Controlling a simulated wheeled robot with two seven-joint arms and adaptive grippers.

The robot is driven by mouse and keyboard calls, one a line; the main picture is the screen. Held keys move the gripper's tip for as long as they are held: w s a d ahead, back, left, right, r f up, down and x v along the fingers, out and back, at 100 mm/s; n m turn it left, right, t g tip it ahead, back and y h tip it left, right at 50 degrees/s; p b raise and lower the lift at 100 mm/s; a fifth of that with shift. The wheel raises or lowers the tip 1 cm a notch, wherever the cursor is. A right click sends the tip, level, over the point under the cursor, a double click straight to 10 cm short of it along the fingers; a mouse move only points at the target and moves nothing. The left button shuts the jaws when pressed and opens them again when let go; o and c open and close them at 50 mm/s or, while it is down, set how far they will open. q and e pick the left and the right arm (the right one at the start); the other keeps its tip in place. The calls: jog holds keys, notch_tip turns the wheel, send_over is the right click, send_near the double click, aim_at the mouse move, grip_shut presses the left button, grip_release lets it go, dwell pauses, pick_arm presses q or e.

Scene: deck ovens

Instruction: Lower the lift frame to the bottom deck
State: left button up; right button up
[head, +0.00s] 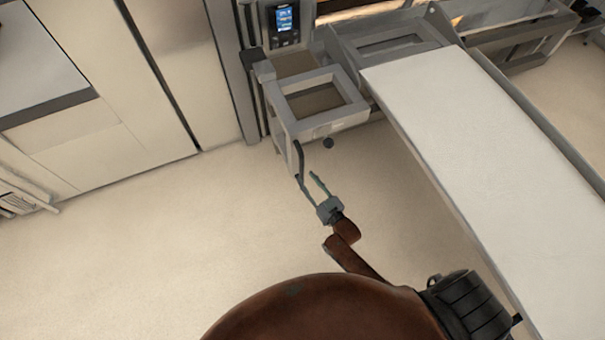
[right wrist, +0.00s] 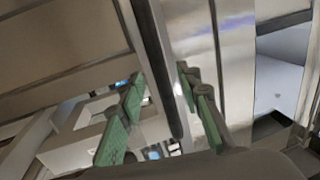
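The grey lift frame (head: 362,112) stands in the upper middle of the head view, with a square opening in its top. A dark upright bar (head: 298,158) hangs at its near left corner, and a dark round knob (head: 328,143) shows on its near side. My right gripper (head: 307,177) is just below that corner, its fingers apart. In the right wrist view its green pads (right wrist: 160,98) are spread, with a dark bar (right wrist: 160,70) showing between and beyond them. I cannot tell whether they touch it. My left gripper is not in view.
A long white loading board (head: 490,150) slopes across the right side from the frame. A lit control panel (head: 284,18) is on the post behind. Pale cabinets (head: 100,60) line the left. The floor (head: 150,250) at left and in front is clear.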

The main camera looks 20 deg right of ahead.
jog(key=s+d, duration=0.1)
jog(key=s, duration=0.6)
